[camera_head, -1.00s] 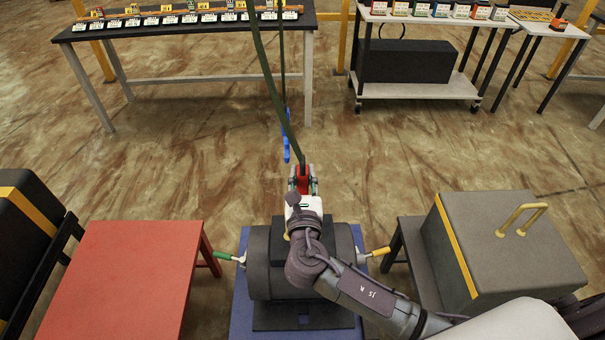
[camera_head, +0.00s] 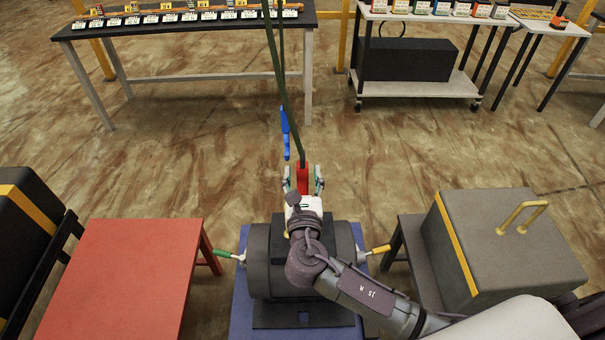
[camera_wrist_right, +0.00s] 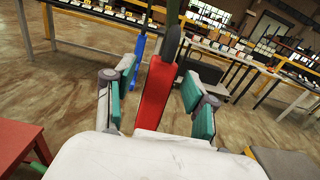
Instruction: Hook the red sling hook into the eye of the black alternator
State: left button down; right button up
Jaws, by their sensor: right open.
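The red sling hook (camera_head: 303,177) hangs on a dark green sling (camera_head: 281,90). In the right wrist view the red hook (camera_wrist_right: 155,95) stands between the two teal-padded fingers of my right gripper (camera_wrist_right: 160,92), with gaps on both sides. My right gripper (camera_head: 303,182) is open around it in the head view. The black alternator (camera_head: 262,262) lies below my right wrist on a blue stand; my arm covers much of it, and its eye is hidden. My left gripper is not in view.
A blue hook (camera_head: 286,133) hangs just behind the red one. A red table (camera_head: 125,275) stands left, and a grey box with a yellow handle (camera_head: 505,250) stands right. A green-handled piece (camera_head: 223,254) and a yellow-handled piece (camera_head: 380,249) flank the alternator.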

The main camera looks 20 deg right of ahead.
jog(key=v, duration=1.2)
jog(key=s+d+f+m+g, duration=0.6)
jog(key=d+f+m+g, duration=0.25)
jog(key=m, duration=0.75)
jog(key=s+f+m+g+y, duration=0.2)
jog(key=s+m+g+y, duration=0.1)
jog(key=s+m, duration=0.35)
jog(key=s+f+m+g+y, duration=0.2)
jog(key=s+m, duration=0.3)
jog(key=m, duration=0.3)
notch_tip(320, 180, down, 26)
jog(key=s+g, duration=0.2)
jog(key=s+d+f, duration=0.2)
jog(key=s+f, duration=1.4)
jog(key=shift+d+g, duration=0.2)
jog(key=shift+g, duration=0.25)
